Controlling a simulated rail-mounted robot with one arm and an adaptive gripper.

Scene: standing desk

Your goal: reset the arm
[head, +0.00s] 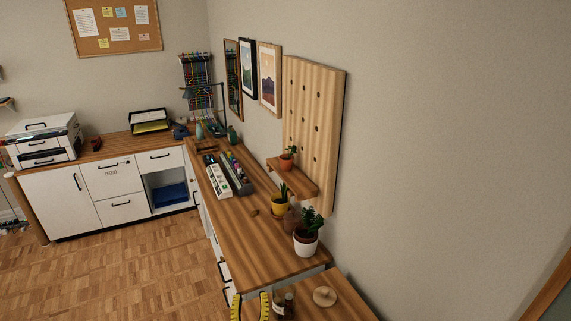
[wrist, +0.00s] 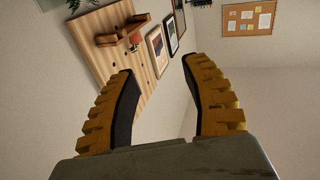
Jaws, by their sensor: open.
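My gripper (wrist: 163,85) is open and empty in the wrist view, with its two yellow fingers and dark pads spread apart. In the head view, the yellow fingertips of my gripper (head: 251,306) show at the bottom edge, low over the near end of the desk. The rest of my arm is out of the head view.
The wooden desk (head: 238,230) runs along the right wall with potted plants (head: 306,236), organizers (head: 217,178) and a bottle (head: 284,306) near a round wooden object (head: 324,296). A pegboard (head: 312,130) with a shelf hangs above. The parquet floor (head: 130,270) is clear.

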